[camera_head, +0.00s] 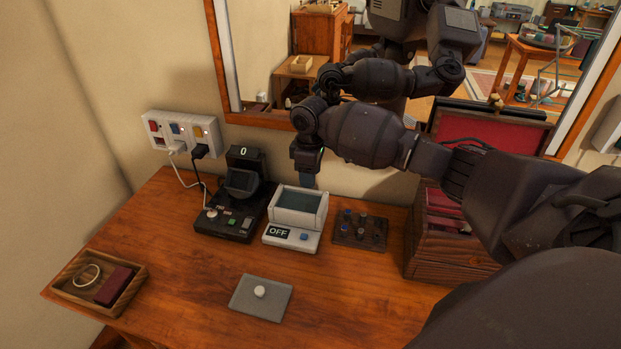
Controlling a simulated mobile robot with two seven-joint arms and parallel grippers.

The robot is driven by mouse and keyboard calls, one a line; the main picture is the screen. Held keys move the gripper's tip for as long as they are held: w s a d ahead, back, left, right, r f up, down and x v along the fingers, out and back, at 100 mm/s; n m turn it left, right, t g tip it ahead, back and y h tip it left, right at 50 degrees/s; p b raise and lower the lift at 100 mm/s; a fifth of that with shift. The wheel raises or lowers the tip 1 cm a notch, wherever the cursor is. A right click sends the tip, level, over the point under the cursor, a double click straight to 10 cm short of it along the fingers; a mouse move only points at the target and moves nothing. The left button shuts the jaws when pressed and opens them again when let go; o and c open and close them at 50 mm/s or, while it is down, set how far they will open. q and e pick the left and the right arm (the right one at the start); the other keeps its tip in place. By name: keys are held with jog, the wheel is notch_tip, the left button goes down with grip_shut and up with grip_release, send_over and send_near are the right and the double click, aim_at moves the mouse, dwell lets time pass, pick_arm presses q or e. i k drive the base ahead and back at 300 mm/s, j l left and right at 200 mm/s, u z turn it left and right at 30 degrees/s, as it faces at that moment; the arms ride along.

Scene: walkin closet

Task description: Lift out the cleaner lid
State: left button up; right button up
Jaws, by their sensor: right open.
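The cleaner (283,243) is a small light-grey box on the wooden table, with an OFF display and a blue button on its front. Its top basin is open, with a dark inside. A flat grey plate with a white round knob, which looks like the cleaner lid (246,301), lies on the table in front of the cleaner, apart from it. My right gripper (307,181) points down just above and behind the basin, open, and I see nothing in it. Its fingers are seen nearly edge-on. My left gripper is out of view.
A black device (230,222) with a 0 display stands left of the cleaner. A dark board with knobs (360,232) lies right, then a wooden box (447,257) with an open red-lined lid. A tray (74,301) holds a ring and dark-red block. A mirror stands behind.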

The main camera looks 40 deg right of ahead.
aim_at(259, 297)
jog(key=k+j, duration=0.8)
